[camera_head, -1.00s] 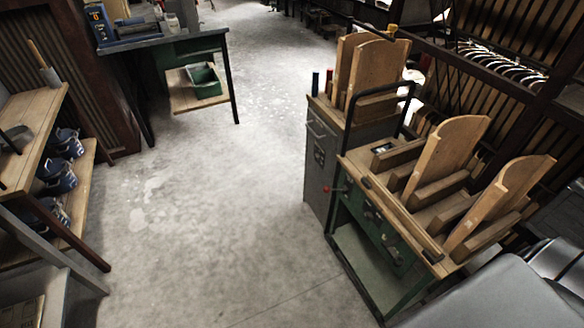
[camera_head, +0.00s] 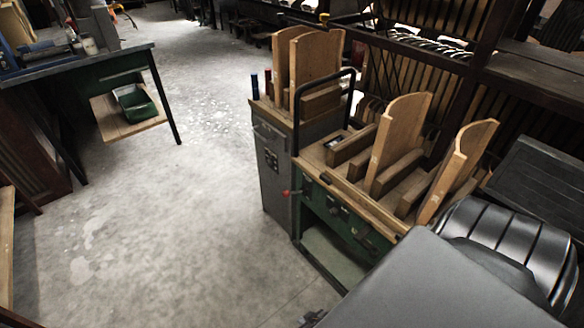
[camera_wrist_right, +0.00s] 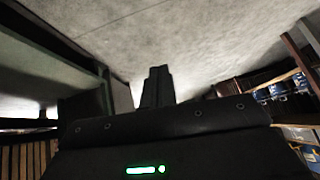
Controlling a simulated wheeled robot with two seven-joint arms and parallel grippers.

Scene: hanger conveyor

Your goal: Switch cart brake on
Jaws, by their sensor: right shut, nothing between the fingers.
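The green cart (camera_head: 318,212) with a wooden top and upright curved wooden boards (camera_head: 398,140) stands right of centre in the head view. A red knob (camera_head: 286,193) sticks out from its left end; I cannot tell whether it is the brake or how it is set. My right arm covers the cart's lower right part. My right gripper (camera_wrist_right: 157,86) is shut and empty in the wrist view, its dark fingers over the floor, apart from the cart. Its tip may show at the bottom edge of the head view. My left gripper is not in view.
A grey cabinet (camera_head: 272,165) with more wooden boards stands against the cart's far side. A workbench (camera_head: 80,72) with a green bin (camera_head: 134,103) on its lower shelf is at the upper left. Dark racks line the right. The concrete floor (camera_head: 170,220) left of the cart is clear.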

